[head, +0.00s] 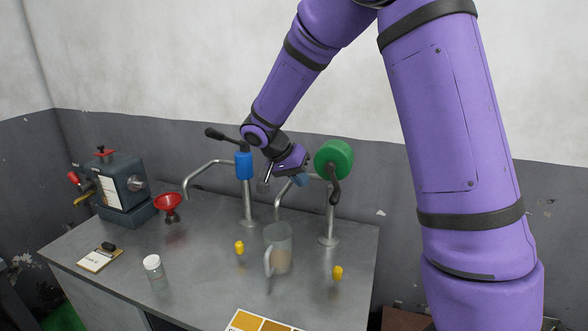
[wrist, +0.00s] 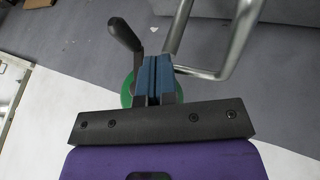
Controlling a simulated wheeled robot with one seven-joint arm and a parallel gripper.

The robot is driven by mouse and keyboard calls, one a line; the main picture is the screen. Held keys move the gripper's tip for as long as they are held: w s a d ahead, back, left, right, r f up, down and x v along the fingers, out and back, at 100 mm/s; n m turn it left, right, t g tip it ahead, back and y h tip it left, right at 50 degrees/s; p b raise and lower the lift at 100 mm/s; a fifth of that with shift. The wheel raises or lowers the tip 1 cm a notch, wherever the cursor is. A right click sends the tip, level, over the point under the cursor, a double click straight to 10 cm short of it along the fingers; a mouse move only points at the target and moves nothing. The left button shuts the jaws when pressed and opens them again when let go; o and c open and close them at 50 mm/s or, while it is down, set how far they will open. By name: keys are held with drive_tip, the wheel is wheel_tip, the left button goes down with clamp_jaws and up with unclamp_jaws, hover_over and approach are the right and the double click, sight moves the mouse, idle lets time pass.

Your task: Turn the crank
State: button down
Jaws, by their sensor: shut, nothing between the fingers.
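The crank is a green round wheel (head: 333,158) with a dark curved handle (head: 335,188), on a metal post at the right of the bench. The handle hangs downward in the head view. In the wrist view the dark handle (wrist: 124,36) shows left of my fingers, and part of the green wheel (wrist: 127,92) shows behind them. My gripper (head: 301,180) is just left of the wheel, with its blue fingers shut and empty. In the wrist view the fingers (wrist: 157,64) are pressed together and hide much of the wheel. I cannot tell whether they touch it.
A blue valve (head: 244,165) with a black lever stands on another post to the left, near bent metal pipes.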

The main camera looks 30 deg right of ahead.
drive_tip(key=s+d+f, duration=0.3)
drive_tip(key=d, duration=0.1)
drive_tip(key=shift+d+f, duration=0.3)
drive_tip(key=shift+d, duration=0.05)
drive_tip(key=shift+s, duration=0.1)
drive_tip(key=shift+s+d+g+h, duration=0.4)
drive_tip(key=shift+s+d, duration=0.05)
drive_tip(key=shift+d, duration=0.05)
